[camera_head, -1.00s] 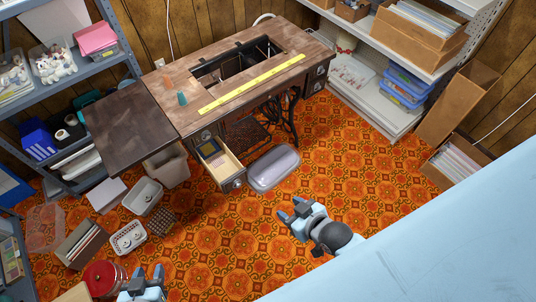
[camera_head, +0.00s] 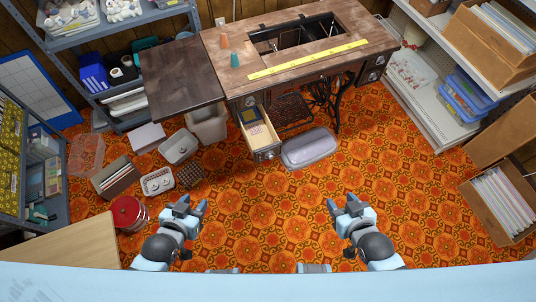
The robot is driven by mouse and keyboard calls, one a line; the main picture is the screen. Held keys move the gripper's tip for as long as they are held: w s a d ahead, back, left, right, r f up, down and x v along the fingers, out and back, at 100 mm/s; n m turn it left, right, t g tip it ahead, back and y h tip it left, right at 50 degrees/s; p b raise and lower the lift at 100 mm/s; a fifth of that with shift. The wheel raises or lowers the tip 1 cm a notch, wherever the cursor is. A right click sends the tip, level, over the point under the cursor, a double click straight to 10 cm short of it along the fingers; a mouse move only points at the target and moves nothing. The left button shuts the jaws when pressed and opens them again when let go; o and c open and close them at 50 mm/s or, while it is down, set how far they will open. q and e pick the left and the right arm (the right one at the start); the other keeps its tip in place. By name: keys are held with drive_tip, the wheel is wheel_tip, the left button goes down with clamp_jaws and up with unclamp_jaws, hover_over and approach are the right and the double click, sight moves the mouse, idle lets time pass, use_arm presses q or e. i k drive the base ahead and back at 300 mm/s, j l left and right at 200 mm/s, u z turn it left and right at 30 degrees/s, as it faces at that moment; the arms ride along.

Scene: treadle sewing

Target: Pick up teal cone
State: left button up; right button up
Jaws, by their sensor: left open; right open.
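The teal cone (camera_head: 235,60) stands upright on the wooden sewing table (camera_head: 290,56), near its left end and left of the yellow ruler. An orange cone (camera_head: 225,41) stands just behind it. My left gripper (camera_head: 190,203) is open and empty over the carpet, in front of the table and well short of the cone. My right gripper (camera_head: 342,204) is open and empty, further right over the carpet. Neither gripper touches anything.
A drawer (camera_head: 258,135) stands open at the table's front. A lidded clear bin (camera_head: 309,149) lies beside it on the floor. Baskets, a red tin (camera_head: 129,213) and a white bin (camera_head: 207,125) crowd the left floor. A yellow ruler (camera_head: 308,60) lies on the table. Carpet ahead is clear.

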sight(236, 64)
drive_tip(key=i+j+u, duration=0.25)
drive_tip(key=i+j, duration=0.3)
drive_tip(key=i+j+u, duration=0.25)
drive_tip(key=i+j, duration=0.2)
drive_tip(key=i, duration=0.3)
